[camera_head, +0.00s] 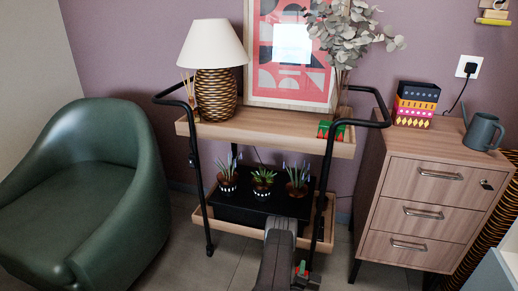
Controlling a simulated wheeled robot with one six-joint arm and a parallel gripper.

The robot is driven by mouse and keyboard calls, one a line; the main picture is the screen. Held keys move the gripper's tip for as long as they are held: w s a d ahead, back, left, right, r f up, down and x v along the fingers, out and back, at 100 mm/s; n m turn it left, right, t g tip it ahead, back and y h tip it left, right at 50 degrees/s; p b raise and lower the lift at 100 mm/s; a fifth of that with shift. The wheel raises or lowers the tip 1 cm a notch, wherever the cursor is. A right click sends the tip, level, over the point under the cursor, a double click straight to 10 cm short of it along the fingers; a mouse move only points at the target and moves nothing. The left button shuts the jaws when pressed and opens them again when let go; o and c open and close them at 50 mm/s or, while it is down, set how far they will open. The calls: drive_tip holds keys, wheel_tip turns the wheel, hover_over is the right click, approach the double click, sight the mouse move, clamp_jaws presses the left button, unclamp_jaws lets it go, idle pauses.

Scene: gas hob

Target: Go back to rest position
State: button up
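My arm (278,252) rises from the bottom edge, in front of the trolley's lower shelf. A small dark part that looks like my gripper (305,282) shows beside it, low in the picture. A small patch of red and green (302,268) shows right at it; I cannot tell whether it is held. The fingers are too small and too hidden to tell open from shut. No gas hob is in view.
A wooden trolley (258,133) with black handles carries a lamp (217,92), a framed picture and potted plants. A green armchair (95,200) stands left. A drawer cabinet (425,210) stands right, with a watering can (482,132) and stacked boxes (415,103) on top.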

drive_tip(key=shift+w+f, duration=0.15)
drive_tip(key=shift+w, duration=0.1)
drive_tip(key=shift+s+n, duration=0.1)
drive_tip(key=shift+n, duration=0.6)
drive_tip(key=shift+a+f+n, duration=0.1)
drive_tip(key=shift+f+n, duration=0.2)
drive_tip(key=shift+n, duration=0.4)
